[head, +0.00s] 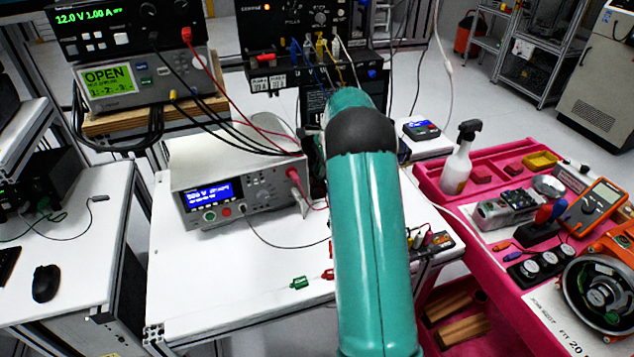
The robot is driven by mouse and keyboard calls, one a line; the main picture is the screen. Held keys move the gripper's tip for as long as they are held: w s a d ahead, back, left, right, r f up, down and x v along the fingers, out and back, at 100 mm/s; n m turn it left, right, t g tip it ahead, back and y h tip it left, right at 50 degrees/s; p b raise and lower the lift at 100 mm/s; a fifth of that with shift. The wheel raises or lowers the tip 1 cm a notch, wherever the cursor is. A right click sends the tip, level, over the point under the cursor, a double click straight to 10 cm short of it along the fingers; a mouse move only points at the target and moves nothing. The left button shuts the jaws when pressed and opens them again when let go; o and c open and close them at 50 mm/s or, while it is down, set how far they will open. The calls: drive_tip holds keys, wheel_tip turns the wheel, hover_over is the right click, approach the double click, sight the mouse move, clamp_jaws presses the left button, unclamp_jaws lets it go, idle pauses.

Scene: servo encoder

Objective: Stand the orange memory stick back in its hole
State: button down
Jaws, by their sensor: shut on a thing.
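I cannot make out the orange memory stick or its hole in the head view. My own teal arm rises through the middle of the picture and covers part of the white bench (240,285). My gripper does not show; it is hidden behind or beyond the arm. A small dark block with coloured pieces (432,241) shows at the bench's right side, partly behind the arm. I cannot tell whether it has the hole.
A bench power supply (238,190) stands on the bench left of my arm. Green (299,283) and red clips lie near its front. A pink cart (480,262) at right carries a spray bottle (458,160), a multimeter (594,210) and other parts. The bench's front left is clear.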

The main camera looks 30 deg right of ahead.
drive_tip(key=shift+r, duration=1.6)
